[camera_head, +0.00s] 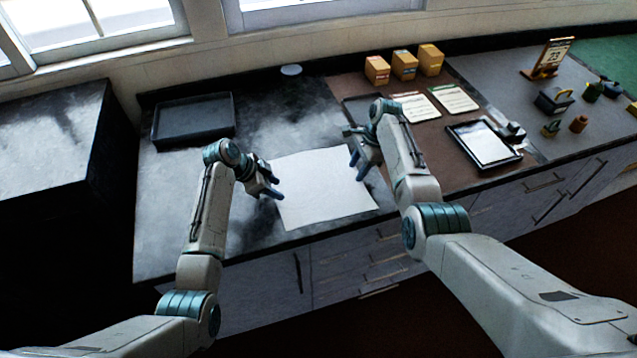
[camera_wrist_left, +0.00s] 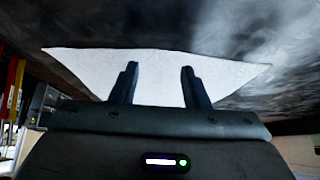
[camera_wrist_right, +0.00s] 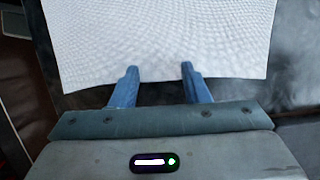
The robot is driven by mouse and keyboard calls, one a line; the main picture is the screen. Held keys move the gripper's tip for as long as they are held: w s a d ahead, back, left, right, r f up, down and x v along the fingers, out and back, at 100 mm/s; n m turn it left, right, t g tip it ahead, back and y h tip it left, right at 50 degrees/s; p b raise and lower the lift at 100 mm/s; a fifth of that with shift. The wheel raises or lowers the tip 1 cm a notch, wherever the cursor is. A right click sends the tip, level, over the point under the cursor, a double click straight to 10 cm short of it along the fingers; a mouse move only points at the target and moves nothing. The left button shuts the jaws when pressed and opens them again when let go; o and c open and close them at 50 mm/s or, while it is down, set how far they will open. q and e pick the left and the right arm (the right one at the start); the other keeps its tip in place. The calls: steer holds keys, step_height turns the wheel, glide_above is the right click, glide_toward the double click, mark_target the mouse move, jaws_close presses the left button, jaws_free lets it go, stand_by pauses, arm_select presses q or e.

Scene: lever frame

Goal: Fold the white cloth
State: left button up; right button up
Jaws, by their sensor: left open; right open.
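The white cloth (camera_head: 318,190) lies flat and spread out on the dark counter, close to its front edge. It also shows in the left wrist view (camera_wrist_left: 155,70) and in the right wrist view (camera_wrist_right: 160,35). My left gripper (camera_head: 277,193) is open and empty at the cloth's left side; its fingers show apart in the left wrist view (camera_wrist_left: 158,82). My right gripper (camera_head: 358,166) is open and empty at the cloth's right side; its fingers are apart over the cloth's edge in the right wrist view (camera_wrist_right: 158,80). I cannot tell whether the fingers touch the cloth.
A black tray (camera_head: 193,120) sits at the back left of the counter (camera_head: 170,215). To the right, a brown mat (camera_head: 440,150) holds small boxes (camera_head: 404,64), paper cards (camera_head: 453,98) and a tablet (camera_head: 484,143).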

arm_select(q)
steer(key=shift+f, duration=0.15)
arm_select(e)
steer(key=shift+f, duration=0.15)
arm_select(q)
jaws_close()
arm_select(e)
jaws_close()
